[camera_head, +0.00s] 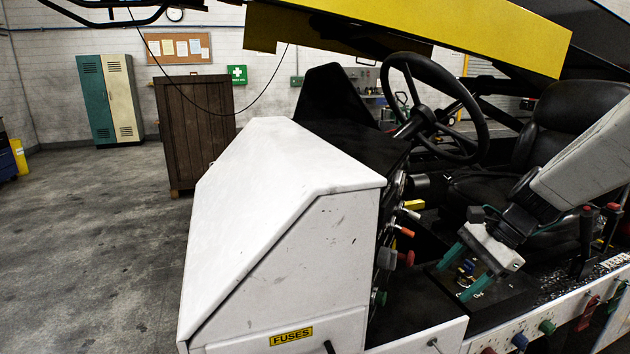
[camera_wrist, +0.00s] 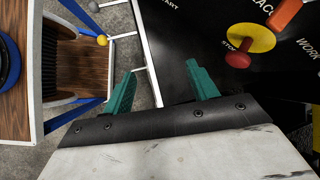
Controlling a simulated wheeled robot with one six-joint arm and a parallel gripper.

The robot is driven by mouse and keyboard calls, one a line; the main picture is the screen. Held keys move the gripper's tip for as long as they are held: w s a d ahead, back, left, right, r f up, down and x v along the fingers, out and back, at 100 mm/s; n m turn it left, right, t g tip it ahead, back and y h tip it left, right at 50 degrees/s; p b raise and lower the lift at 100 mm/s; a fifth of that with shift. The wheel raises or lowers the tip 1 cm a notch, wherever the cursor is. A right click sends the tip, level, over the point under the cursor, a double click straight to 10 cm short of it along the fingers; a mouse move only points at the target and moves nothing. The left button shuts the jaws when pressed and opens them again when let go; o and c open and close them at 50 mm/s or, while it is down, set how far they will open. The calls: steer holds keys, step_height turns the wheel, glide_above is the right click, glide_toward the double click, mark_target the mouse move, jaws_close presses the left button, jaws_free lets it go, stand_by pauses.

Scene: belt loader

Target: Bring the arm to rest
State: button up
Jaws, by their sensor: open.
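My gripper (camera_head: 462,272) hangs at the end of my pale grey arm (camera_head: 590,160), which reaches in from the right over the driver's station. Its two teal fingers are spread apart with nothing between them. They are over the dark panel beside the seat; I cannot tell the exact gap. In the wrist view my gripper (camera_wrist: 163,78) is also open and empty. The black labelled panel (camera_wrist: 180,40) lies beyond the right finger. A red stop knob (camera_wrist: 238,60) and a yellow disc (camera_wrist: 250,38) are to the upper right of that finger.
A steering wheel (camera_head: 434,105) and black seat (camera_head: 570,115) stand close to my arm. A white fuse housing (camera_head: 270,200) fills the middle. A yellow beam (camera_head: 430,25) crosses overhead. Levers (camera_head: 587,225) rise near the arm. Open floor (camera_head: 90,250) lies left.

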steer(key=s+a+r+n+h, duration=0.1)
steer(key=s+r+n+h, duration=0.2)
steer(key=s+n, duration=0.4)
steer(key=s+a+r+n+h, duration=0.1)
steer(key=s+r+n+h, duration=0.2)
steer(key=s, duration=1.4)
steer(key=r+n, duration=0.1)
steer(key=n, duration=0.3)
steer(key=shift+t+h, duration=0.3)
steer(key=shift+t, duration=0.1)
steer(key=shift+r, duration=0.1)
